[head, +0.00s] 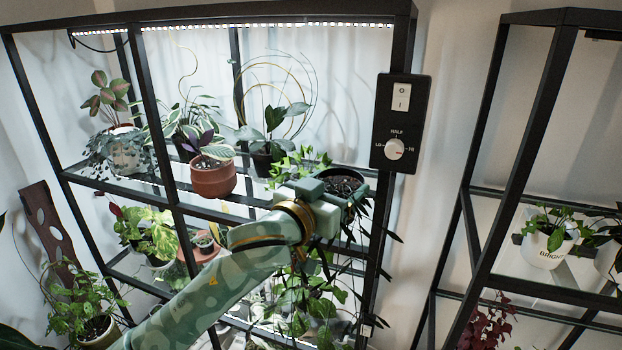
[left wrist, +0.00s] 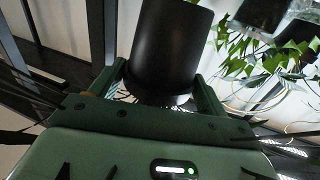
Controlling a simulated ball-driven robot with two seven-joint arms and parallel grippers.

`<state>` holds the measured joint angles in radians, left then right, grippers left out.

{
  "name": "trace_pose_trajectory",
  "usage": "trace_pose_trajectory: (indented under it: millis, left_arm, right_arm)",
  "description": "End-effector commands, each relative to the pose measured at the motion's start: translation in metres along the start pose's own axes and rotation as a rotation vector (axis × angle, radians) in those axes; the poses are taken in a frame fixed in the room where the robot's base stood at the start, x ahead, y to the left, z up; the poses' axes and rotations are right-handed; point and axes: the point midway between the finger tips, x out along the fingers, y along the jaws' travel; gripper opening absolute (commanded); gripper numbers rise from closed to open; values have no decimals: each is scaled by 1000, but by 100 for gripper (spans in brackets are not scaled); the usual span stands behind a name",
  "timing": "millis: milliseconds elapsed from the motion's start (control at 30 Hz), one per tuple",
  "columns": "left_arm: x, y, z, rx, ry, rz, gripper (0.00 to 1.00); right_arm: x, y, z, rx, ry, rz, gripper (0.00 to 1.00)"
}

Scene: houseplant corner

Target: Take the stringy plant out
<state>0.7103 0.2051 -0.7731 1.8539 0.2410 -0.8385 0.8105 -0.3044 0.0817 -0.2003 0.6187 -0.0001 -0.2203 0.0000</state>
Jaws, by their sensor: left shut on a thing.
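The stringy plant sits in a dark pot (head: 343,184) with soil at the top and thin dark strands hanging down its right side. My left gripper (head: 322,192) reaches in from the left and is shut on this pot, at the right end of the shelf by the front post. In the left wrist view the black pot (left wrist: 172,45) stands between the two green fingers of the gripper (left wrist: 165,88), with strands spreading near the palm. Whether the pot touches the shelf is hidden by the gripper. My right gripper is not in view.
A black frame shelf (head: 225,205) holds several potted plants, including a terracotta pot (head: 213,178) and a trailing ivy (head: 297,162) close to the gripper. A switch box (head: 401,123) hangs on the right post. A second shelf (head: 520,285) stands at right, with a gap between.

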Motion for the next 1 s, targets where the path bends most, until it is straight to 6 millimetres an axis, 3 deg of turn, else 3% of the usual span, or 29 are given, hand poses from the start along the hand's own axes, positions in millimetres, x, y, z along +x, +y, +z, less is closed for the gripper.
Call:
trace_pose_trajectory:
  millis: [167, 500, 700, 1000]
  left_arm:
    - [-16, 5, 1, 1, 2, 5, 48]
    - [-75, 21, 2, 2, 2, 5, 48]
    - [-109, 30, -2, -2, -1, 3, 48]
    - [-144, 39, 0, 0, 0, 2, 48]
  right_arm:
    - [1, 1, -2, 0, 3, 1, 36]
    - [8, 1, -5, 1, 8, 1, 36]
    - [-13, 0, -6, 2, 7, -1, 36]
    - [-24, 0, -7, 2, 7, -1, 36]
